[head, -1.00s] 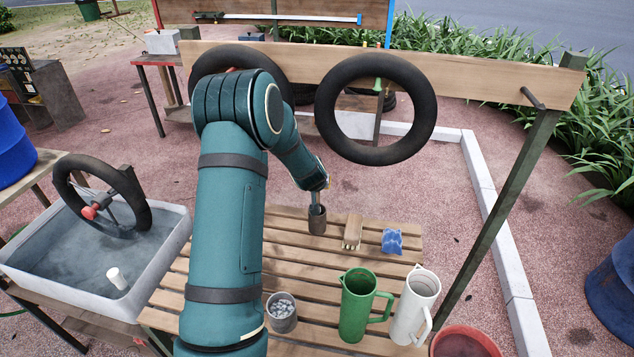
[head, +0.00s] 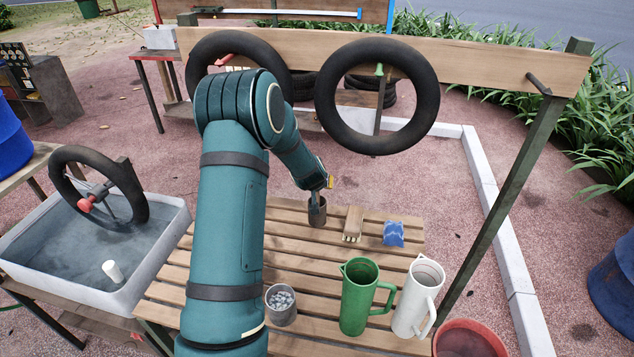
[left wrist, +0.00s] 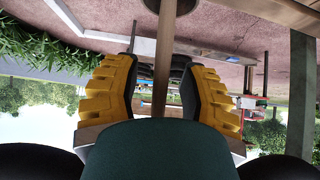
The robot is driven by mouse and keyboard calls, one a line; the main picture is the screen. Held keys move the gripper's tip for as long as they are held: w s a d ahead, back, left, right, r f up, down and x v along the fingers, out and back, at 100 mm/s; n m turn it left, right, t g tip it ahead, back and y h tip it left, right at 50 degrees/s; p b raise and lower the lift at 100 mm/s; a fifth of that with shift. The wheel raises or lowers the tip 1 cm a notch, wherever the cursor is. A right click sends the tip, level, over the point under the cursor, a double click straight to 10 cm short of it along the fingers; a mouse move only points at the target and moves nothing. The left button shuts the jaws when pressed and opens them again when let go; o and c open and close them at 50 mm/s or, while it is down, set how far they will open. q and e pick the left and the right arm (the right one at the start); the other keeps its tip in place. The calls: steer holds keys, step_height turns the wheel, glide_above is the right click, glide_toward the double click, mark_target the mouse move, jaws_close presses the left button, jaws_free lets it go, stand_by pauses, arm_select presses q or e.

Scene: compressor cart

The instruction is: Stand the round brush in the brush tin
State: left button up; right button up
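The brush tin (head: 317,215), a small brown cup, stands on the slatted table. My left gripper (head: 322,190) is just above it, small and partly hidden by its own wrist in the head view. In the left wrist view, my left gripper's yellow fingers (left wrist: 163,95) stand apart. The round brush's wooden handle (left wrist: 164,60) runs between them with a gap on each side. It leads to a dark brown round shape (left wrist: 172,6) at the top edge, apparently the tin. The brush head is not visible. My right gripper is not in view.
A wooden brush (head: 353,223) and a blue sponge (head: 393,233) lie right of the tin. A green jug (head: 357,300), a white jug (head: 418,300) and a cup of grey pieces (head: 281,304) stand nearer. A water basin (head: 150,262) is at left. Tyres hang behind.

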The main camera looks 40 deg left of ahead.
arm_select(q)
steer(key=v, duration=1.2)
stand_by(0.4)
stand_by(0.7)
